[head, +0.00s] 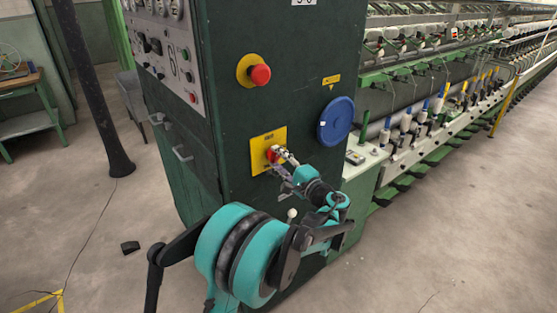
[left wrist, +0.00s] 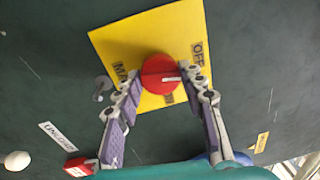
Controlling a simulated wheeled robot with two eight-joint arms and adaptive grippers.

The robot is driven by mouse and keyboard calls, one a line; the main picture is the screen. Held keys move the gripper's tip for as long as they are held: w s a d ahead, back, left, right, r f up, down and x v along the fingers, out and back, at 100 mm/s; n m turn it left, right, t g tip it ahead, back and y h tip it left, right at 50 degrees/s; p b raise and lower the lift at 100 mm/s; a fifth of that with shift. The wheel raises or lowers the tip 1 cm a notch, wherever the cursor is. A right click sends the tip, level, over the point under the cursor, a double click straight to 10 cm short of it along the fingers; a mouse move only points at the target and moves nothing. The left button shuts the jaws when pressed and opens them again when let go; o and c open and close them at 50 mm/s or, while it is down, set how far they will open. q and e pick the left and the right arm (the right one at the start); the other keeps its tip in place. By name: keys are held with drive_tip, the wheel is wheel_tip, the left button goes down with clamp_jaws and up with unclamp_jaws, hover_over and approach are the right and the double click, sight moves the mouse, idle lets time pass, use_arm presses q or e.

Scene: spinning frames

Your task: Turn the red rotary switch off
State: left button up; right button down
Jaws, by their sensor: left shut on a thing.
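The red rotary switch (left wrist: 158,72) sits on a yellow plate (left wrist: 120,40) on the dark green cabinet. A white mark on its face reaches from near the middle towards the right in the left wrist view. The plate carries an OFF label (left wrist: 198,50) at upper right and a MAIN label at left. The switch also shows in the head view (head: 270,155), partly covered by my gripper. My left gripper (head: 278,152) has a finger on each side of the switch and is shut on it. My right gripper is in neither view.
A red push button (head: 260,75) on a yellow round base sits above the switch. A blue disc (head: 336,122) is to its right on the cabinet. A long spinning frame (head: 430,110) extends to the right. Open floor (head: 450,250) lies in front of it.

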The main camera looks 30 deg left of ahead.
use_arm(q)
drive_tip(key=shift+n, duration=1.3)
drive_tip(key=o, duration=1.2)
drive_tip(key=shift+c, duration=0.2)
drive_tip(key=r+v, duration=0.1)
drive_tip(key=v, duration=1)
drive_tip(key=shift+d+f, duration=0.45)
drive_tip(key=shift+f, duration=0.05)
drive_tip(key=shift+s, duration=0.1)
